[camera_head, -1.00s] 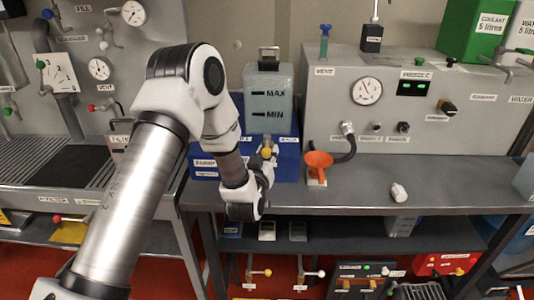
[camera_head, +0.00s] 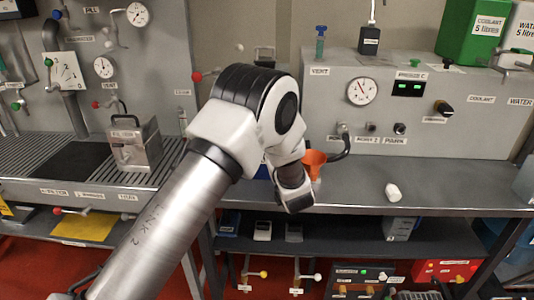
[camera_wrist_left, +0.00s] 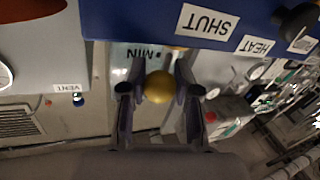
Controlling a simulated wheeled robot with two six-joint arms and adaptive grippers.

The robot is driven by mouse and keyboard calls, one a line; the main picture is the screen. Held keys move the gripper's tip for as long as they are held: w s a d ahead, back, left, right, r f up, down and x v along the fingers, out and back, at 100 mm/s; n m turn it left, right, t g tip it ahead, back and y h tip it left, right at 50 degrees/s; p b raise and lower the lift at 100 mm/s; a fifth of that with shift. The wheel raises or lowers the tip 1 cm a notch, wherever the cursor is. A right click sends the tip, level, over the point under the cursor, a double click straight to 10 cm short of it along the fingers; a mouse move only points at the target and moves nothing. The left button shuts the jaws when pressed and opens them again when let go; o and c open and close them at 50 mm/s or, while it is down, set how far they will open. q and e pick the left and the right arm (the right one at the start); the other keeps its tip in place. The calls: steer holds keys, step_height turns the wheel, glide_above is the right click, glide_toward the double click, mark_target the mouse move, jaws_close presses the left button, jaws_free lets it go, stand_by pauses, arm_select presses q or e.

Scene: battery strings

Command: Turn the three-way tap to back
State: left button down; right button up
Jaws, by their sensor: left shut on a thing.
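A round yellow knob (camera_wrist_left: 160,87) sits between the fingers of my left gripper (camera_wrist_left: 160,92), which is shut on it. I take it for the handle end of the tap; the tap body is hidden. A blue housing (camera_wrist_left: 150,18) fills the top of the wrist view, with labels SHUT and HEAT upside down and a black knob (camera_wrist_left: 297,22). Behind the fingers is a tank (camera_wrist_left: 128,55) marked MIN. In the head view my left arm covers the tank, the knob, the fingers and nearly all of the blue housing. My right gripper is not in view.
An orange funnel (camera_head: 316,158) stands close beside my left wrist. A grey panel (camera_head: 420,95) with a gauge and black hose rises behind. A small white object (camera_head: 393,192) lies on the bench. The bench right of my wrist is mostly clear.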

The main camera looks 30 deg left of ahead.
arm_select(q)
steer(key=shift+w+d+n+g+y, duration=0.2)
steer(key=shift+w+n+g+y, duration=0.25)
steer(key=shift+n+g+y, duration=0.35)
steer(key=shift+w+d+n+g+y, duration=0.2)
steer(key=shift+w+n+g+y, duration=0.3)
steer(key=shift+g, duration=0.5)
steer(key=c, duration=0.8)
jaws_free()
steer(key=shift+s, duration=0.1)
steer(key=v, duration=0.7)
steer(key=shift+s+d, duration=0.1)
steer(key=shift+d, duration=0.05)
